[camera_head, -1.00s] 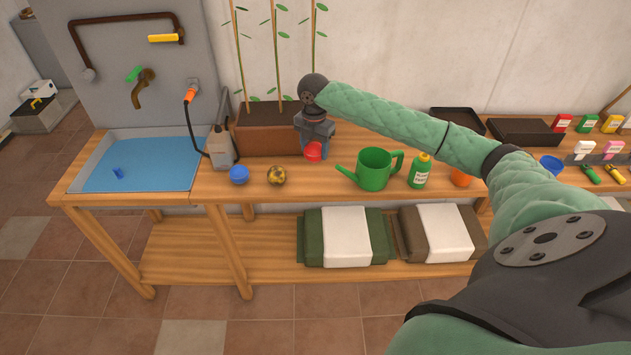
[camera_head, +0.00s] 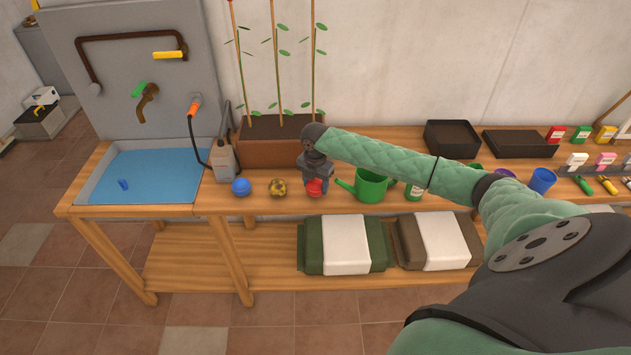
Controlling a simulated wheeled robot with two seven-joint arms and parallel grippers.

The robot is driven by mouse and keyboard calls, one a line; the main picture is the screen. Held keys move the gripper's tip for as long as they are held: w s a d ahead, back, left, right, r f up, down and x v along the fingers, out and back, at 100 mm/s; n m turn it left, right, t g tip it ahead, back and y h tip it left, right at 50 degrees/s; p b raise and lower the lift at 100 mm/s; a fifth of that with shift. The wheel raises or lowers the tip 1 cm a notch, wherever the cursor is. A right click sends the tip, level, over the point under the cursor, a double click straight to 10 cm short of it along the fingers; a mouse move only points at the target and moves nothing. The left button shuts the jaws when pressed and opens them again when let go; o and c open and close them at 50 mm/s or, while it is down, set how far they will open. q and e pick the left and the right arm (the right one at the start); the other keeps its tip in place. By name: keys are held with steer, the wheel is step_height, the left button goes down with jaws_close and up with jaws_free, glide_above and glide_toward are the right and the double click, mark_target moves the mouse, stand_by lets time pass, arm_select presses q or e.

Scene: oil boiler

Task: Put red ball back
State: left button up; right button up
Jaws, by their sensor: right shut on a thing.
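The red ball (camera_head: 315,188) is at the bench top, in line with a blue ball (camera_head: 241,187) and a yellow-and-black patterned ball (camera_head: 278,187) on its left. My right gripper (camera_head: 316,180) points down over the red ball and is shut on it. Whether the ball touches the wood cannot be told. The green watering can (camera_head: 372,186) stands just right of it, its spout close to the ball. My left gripper is not in view.
A planter (camera_head: 268,152) with tall stems stands behind the balls. A sprayer bottle (camera_head: 223,160) and a blue water basin (camera_head: 150,172) are to the left.

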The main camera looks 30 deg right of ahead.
mark_target(315, 180)
steer(key=shift+f, duration=0.1)
steer(key=o, duration=1.1)
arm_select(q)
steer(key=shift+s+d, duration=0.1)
arm_select(e)
steer(key=shift+r+b, duration=0.3)
step_height(315, 180, up, 5)
steer(key=b, duration=0.3)
steer(key=shift+w+r, duration=0.1)
step_height(315, 180, up, 5)
steer(key=shift+r+b, duration=0.1)
steer(key=shift+b, duration=0.75)
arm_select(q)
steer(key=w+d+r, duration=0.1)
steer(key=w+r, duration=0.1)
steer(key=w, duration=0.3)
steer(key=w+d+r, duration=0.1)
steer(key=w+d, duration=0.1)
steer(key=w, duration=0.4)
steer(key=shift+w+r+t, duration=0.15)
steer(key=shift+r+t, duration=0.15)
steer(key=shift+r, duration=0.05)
arm_select(e)
steer(key=shift+r, duration=0.6)
